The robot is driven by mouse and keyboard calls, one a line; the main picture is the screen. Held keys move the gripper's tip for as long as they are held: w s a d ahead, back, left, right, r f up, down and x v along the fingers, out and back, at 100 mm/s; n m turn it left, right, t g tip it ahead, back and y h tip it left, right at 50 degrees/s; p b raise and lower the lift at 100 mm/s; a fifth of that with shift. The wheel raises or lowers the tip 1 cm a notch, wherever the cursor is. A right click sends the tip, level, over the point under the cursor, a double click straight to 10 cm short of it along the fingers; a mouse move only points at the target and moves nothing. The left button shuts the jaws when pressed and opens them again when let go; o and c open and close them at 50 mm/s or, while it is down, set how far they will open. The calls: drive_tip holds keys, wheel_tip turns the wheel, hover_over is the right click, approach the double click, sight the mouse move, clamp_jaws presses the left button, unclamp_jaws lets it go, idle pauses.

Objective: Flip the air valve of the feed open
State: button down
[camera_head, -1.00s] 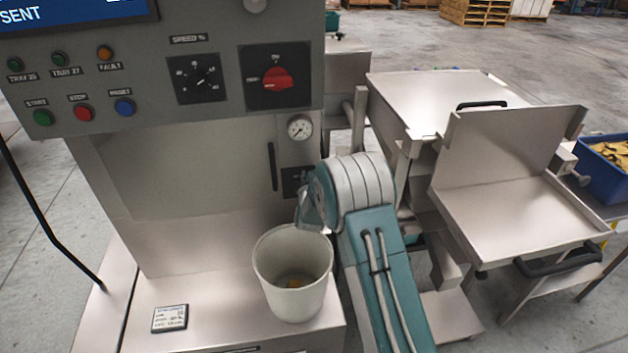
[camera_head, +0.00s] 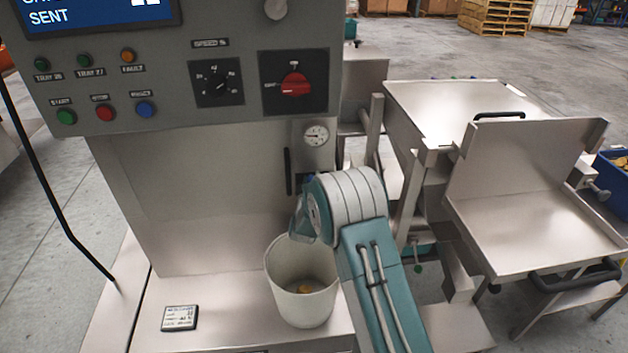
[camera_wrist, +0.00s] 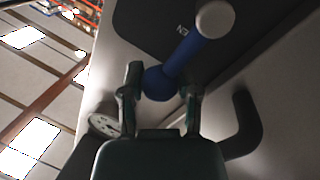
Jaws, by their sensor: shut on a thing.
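The air valve's blue lever (camera_wrist: 195,50), with a pale round end, shows in the wrist view against a dark plate (camera_wrist: 155,22). My gripper (camera_wrist: 163,85) has one finger on each side of the lever's rounded blue base and is shut on it. In the head view only a small blue patch of the valve (camera_head: 308,179) shows, below the pressure gauge (camera_head: 316,135). My wrist link covers the rest of the valve and my fingers there. The gauge also shows in the wrist view (camera_wrist: 104,125).
A pale bucket (camera_head: 285,290) with a little yellowish material stands on the ledge below my wrist. A black bar handle (camera_head: 288,171) is left of the valve. The control panel (camera_head: 175,100) overhangs above. Steel trays (camera_head: 540,215) stand at the right.

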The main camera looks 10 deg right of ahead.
drive_tip(key=shift+a, duration=0.15)
idle(0.3)
drive_tip(key=shift+c, duration=1.6)
unclamp_jaws()
drive_tip(key=shift+f, duration=0.1)
drive_tip(key=shift+a, duration=0.1)
drive_tip(key=v, duration=1.2)
drive_tip(key=shift+a, duration=0.1)
